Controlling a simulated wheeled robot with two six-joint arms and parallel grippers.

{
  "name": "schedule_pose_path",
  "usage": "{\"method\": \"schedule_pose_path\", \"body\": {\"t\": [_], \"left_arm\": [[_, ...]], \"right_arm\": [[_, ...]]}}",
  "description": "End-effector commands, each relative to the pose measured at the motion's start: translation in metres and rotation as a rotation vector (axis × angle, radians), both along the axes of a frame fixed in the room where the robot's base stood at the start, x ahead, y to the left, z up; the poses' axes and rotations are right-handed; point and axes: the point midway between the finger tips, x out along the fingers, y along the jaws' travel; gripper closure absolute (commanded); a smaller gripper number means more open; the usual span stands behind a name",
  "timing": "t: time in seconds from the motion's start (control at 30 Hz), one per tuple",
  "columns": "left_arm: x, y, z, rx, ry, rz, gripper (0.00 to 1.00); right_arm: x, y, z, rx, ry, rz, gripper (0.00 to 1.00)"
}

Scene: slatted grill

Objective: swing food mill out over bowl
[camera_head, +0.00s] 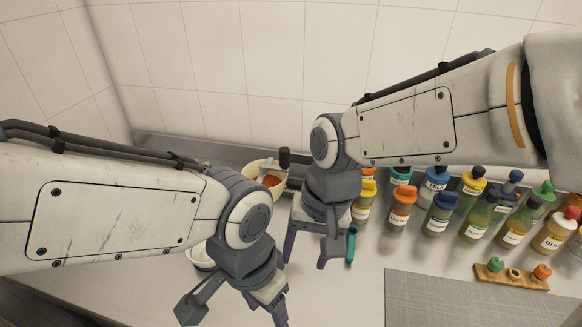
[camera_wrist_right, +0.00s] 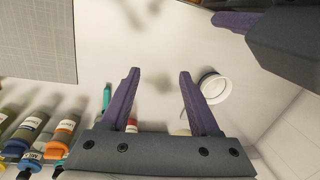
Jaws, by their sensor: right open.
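A cream vessel (camera_head: 252,172) with orange-red contents stands at the back; a metal part with a dark knob (camera_head: 285,157) rises at its right side. This looks like the food mill. A white round bowl (camera_head: 198,259) shows partly behind my left arm; it also shows in the right wrist view (camera_wrist_right: 214,88). My right gripper (camera_head: 305,257) is open and empty, pointing down right of the bowl and in front of the vessel. Its fingers (camera_wrist_right: 158,72) are apart in the wrist view. My left gripper (camera_head: 272,308) is low in front of the bowl; its jaw opening is unclear.
Several labelled bottles (camera_head: 401,208) with coloured caps crowd the right side. A teal stick-like item (camera_head: 351,246) is close right of my right gripper. A wooden holder (camera_head: 511,279) and a grey mat (camera_head: 440,300) are at the front right. Tiled walls close the back and left.

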Motion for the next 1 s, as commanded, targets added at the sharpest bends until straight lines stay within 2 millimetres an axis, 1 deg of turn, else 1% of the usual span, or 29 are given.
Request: {"method": "schedule_pose_path", "body": {"t": [0.03, 0.07, 0.1, 0.17, 0.2, 0.27, 0.3, 0.4, 0.5, 0.6, 0.67, 0.77, 0.87, 1.0], "left_arm": [[0.0, 0.0, 0.013, 0.0, 0.0, -0.001, 0.39], [0.0, 0.0, 0.016, 0.0, 0.0, -0.001, 0.39], [0.0, 0.0, 0.021, 0.0, 0.0, -0.001, 0.39], [0.0, 0.0, 0.027, 0.0, 0.0, -0.001, 0.39], [0.0, 0.0, 0.031, 0.0, 0.0, -0.001, 0.39], [0.0, 0.0, 0.037, 0.0, 0.0, -0.002, 0.39], [0.0, 0.0, 0.04, 0.0, 0.0, -0.002, 0.39], [0.0, 0.0, 0.046, 0.0, 0.0, -0.002, 0.39], [0.0, 0.0, 0.05, 0.0, 0.0, -0.003, 0.39], [0.0, 0.0, 0.052, 0.0, 0.0, -0.003, 0.39], [0.0, 0.0, 0.053, 0.0, 0.0, -0.003, 0.39], [0.0, 0.0, 0.056, 0.0, 0.0, -0.003, 0.39], [0.0, 0.0, 0.06, 0.0, 0.0, -0.004, 0.39], [0.0, 0.0, 0.069, 0.0, 0.0, -0.005, 0.39]], "right_arm": [[0.03, 0.005, 0.014, 0.018, 0.033, -0.183, 0.38], [0.047, 0.007, 0.019, 0.03, 0.055, -0.296, 0.38], [0.069, 0.009, 0.025, 0.048, 0.084, -0.448, 0.38], [0.103, 0.009, 0.032, 0.075, 0.13, -0.67, 0.38], [0.125, 0.007, 0.035, 0.094, 0.162, -0.811, 0.38], [0.155, 0.003, 0.039, 0.12, 0.21, -1.009, 0.38], [0.173, -0.001, 0.041, 0.137, 0.241, -1.128, 0.38], [0.211, -0.011, 0.042, 0.174, 0.309, -1.373, 0.38], [0.236, -0.02, 0.042, 0.199, 0.361, -1.538, 0.38], [0.249, -0.025, 0.041, 0.213, 0.391, -1.631, 0.38], [0.252, -0.026, 0.039, 0.216, 0.401, -1.656, 0.38], [0.254, -0.022, 0.031, 0.217, 0.407, -1.668, 0.38], [0.254, -0.017, 0.017, 0.214, 0.406, -1.666, 0.38], [0.255, -0.006, -0.008, 0.213, 0.405, -1.664, 0.38]]}}
